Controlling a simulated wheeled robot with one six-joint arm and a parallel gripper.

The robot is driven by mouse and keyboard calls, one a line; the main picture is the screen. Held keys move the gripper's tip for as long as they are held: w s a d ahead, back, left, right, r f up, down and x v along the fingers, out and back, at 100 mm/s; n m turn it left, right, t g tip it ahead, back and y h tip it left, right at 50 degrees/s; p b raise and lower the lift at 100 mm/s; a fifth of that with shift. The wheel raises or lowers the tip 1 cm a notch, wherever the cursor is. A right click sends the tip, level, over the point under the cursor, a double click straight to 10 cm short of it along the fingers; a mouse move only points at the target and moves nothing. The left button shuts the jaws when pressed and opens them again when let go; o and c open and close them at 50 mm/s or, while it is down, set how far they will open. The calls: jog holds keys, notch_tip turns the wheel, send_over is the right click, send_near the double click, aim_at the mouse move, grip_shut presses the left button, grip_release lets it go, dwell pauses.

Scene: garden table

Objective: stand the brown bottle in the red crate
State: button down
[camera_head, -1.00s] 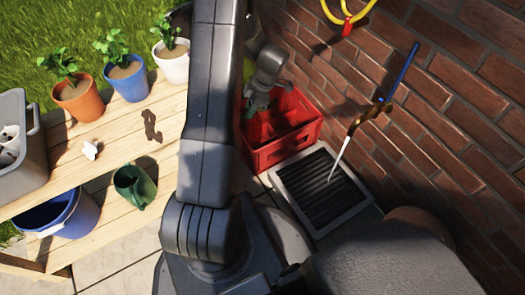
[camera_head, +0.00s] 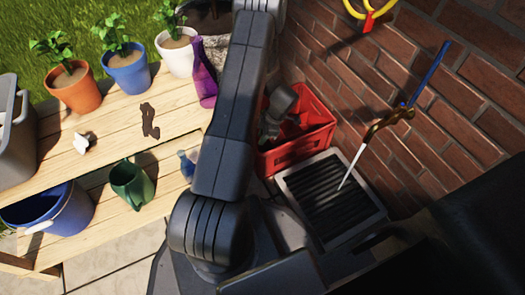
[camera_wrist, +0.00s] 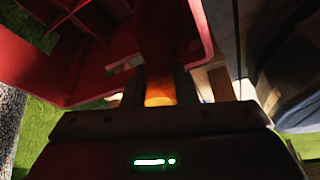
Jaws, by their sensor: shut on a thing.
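The red crate (camera_head: 298,152) stands on the ground by the brick wall, right of my arm in the head view. My gripper (camera_head: 268,135) reaches down into its left part. In the wrist view my gripper (camera_wrist: 160,92) is shut on the brown bottle (camera_wrist: 160,101), whose lit amber part shows between the fingers. The rest of the bottle is dark and runs away from the fingers. The crate's red wall (camera_wrist: 90,80) and dividers lie around it. Whether the bottle touches the crate floor cannot be told. In the head view the bottle is not clearly visible.
A wooden shelf table (camera_head: 110,130) holds potted plants and a purple bottle (camera_head: 204,78) at left. A green pot (camera_head: 131,184), a blue bottle (camera_head: 187,165) and a blue bucket (camera_head: 50,210) are on its lower level. A drain grate (camera_head: 332,195) lies before the crate.

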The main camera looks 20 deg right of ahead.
aim_at(263, 148)
notch_tip(263, 148, down, 8)
jog(key=shift+f+b, duration=0.1)
jog(key=shift+b, duration=1.1)
jog(key=c, duration=1.4)
grip_release()
jog(key=shift+c, duration=0.2)
jog(key=p+v, duration=0.4)
jog(key=v, duration=0.8)
jog(key=shift+r, duration=0.25)
